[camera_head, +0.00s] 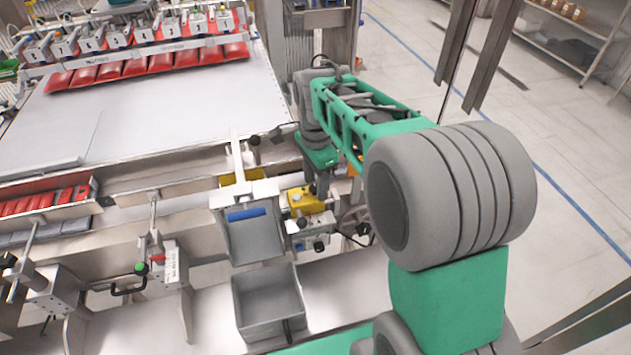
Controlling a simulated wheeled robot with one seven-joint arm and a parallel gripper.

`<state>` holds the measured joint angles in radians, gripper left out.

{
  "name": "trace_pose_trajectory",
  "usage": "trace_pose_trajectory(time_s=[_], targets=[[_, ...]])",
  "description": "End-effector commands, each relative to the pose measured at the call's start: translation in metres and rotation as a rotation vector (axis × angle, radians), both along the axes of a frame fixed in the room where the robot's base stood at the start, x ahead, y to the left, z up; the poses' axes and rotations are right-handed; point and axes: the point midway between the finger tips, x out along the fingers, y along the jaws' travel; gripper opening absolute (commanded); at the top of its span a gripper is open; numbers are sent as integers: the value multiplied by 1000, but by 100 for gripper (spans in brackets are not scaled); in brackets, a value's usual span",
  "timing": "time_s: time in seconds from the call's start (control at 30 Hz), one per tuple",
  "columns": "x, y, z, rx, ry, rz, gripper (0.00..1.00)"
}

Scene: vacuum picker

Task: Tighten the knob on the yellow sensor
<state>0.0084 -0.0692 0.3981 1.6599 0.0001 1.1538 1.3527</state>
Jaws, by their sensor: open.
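The yellow sensor (307,202) sits at the right end of the machine's front, just right of the grey bin. A small knob (295,197) seems to show on its left part, too small to make out well. My gripper (321,188) points down at the right rear of the yellow sensor, at the end of my green and grey arm. Its jaws are open and look empty. Its fingertips are small and partly hidden, so I cannot tell whether they touch the sensor.
A tilted grey bin (255,238) holding a blue item stands left of the sensor, with a lower grey bin (268,300) in front. A metal fitting with dark knobs (313,232) sits just below the sensor. A handwheel (355,220) is close on the right.

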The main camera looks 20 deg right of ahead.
Motion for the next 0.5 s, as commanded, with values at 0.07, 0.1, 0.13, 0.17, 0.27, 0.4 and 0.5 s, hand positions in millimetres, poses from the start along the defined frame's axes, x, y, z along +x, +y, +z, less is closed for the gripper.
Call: trace_pose_trajectory(time_s=[0.07, 0.1, 0.13, 0.17, 0.27, 0.4, 0.5], targets=[[1, 0, 9, 0, -5, 0, 49], [2, 0, 16, 0, -7, 0, 49], [1, 0, 22, 0, -7, 0, 49], [1, 0, 28, 0, -7, 0, 49], [1, 0, 49, 0, -6, 0, 49], [1, 0, 70, 0, -4, 0, 49], [0, 0, 76, 0, -2, 0, 49]])
